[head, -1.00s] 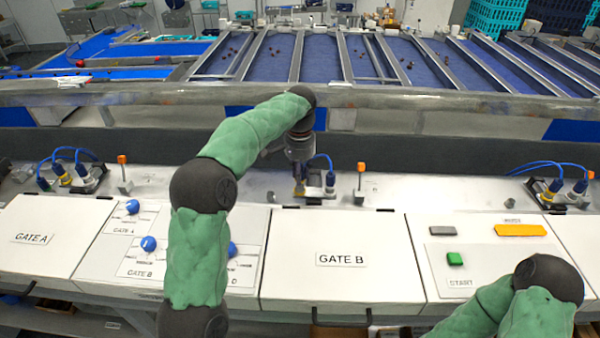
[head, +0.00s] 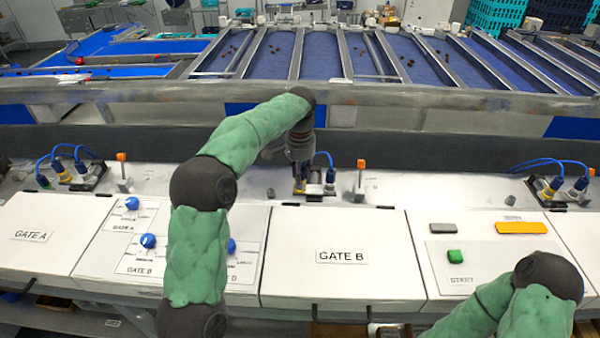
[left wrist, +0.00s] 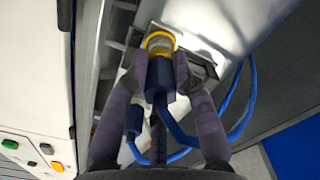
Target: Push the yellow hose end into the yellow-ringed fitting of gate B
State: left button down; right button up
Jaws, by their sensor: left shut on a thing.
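My left gripper (head: 301,184) is at the gate B connector block (head: 318,194), behind the lid marked GATE B. In the left wrist view my left gripper (left wrist: 160,82) has a finger on each side of a dark blue hose end (left wrist: 160,76) and is shut on it. A pale metal part and a yellow ring (left wrist: 161,38) show directly beyond the hose end, in line with it. I cannot tell how deep the hose end sits in the fitting, or which part bears the yellow ring. My right gripper is out of view; only its arm shows.
A second blue plug (left wrist: 134,120) with its hose is close beside the left finger. A blue hose loop (left wrist: 236,110) curves past the right finger. An orange-topped post (head: 361,165) stands right of the block. The GATE B lid (head: 340,275) lies in front.

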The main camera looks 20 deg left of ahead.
pick_arm(q)
jog(key=shift+f, duration=0.45)
dwell(0.5)
jog(key=c, duration=1.7)
grip_release()
jog(key=shift+c, duration=0.2)
jog(key=o, duration=1.1)
jog(key=shift+r, duration=0.1)
jog(key=shift+r+p, duration=4.7)
jog(key=shift+r, duration=0.25)
jog(key=shift+f, duration=0.1)
